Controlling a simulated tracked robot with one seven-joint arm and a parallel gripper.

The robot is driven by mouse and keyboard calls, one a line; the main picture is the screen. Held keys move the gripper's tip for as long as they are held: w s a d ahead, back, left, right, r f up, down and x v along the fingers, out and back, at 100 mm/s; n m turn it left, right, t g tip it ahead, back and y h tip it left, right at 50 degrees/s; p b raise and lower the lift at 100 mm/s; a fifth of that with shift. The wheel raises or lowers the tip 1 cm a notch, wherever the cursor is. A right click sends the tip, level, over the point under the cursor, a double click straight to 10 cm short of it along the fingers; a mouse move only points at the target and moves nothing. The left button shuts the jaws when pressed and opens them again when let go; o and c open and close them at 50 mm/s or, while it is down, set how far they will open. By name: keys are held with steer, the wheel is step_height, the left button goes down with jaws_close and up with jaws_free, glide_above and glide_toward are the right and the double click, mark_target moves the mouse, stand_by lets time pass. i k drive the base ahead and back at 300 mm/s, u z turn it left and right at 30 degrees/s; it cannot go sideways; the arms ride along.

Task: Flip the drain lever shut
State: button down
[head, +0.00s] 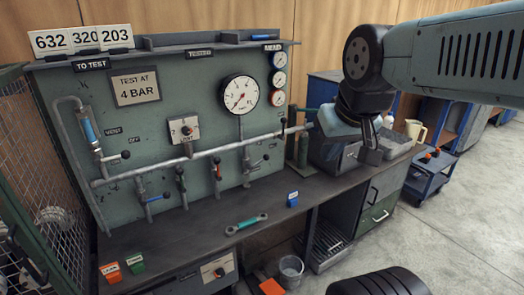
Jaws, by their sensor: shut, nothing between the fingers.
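A green test panel (150,100) carries a grey pipe (215,150) with several small valves. A valve with a blue lever (157,199) hangs at the lower left. Beside it are a black-handled lever (181,171), a red lever (217,168) and another dark lever (262,161). A further lever (117,156) is under the VENT label at left. I cannot read which one is the drain lever. My gripper (371,153) is shut and empty, pointing down at the right, well apart from these levers, above the right part of the bench.
The dark bench (210,228) holds a teal-handled wrench (246,224) and a small blue block (292,199). Orange (111,271) and green (136,263) tags lie at the front left. A wire cage (45,190) stands at the left. A bucket (290,270) is below.

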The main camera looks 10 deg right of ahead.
mark_target(265, 157)
steer(key=z, duration=0.05)
steer(key=i, duration=1)
steer(key=u, duration=0.1)
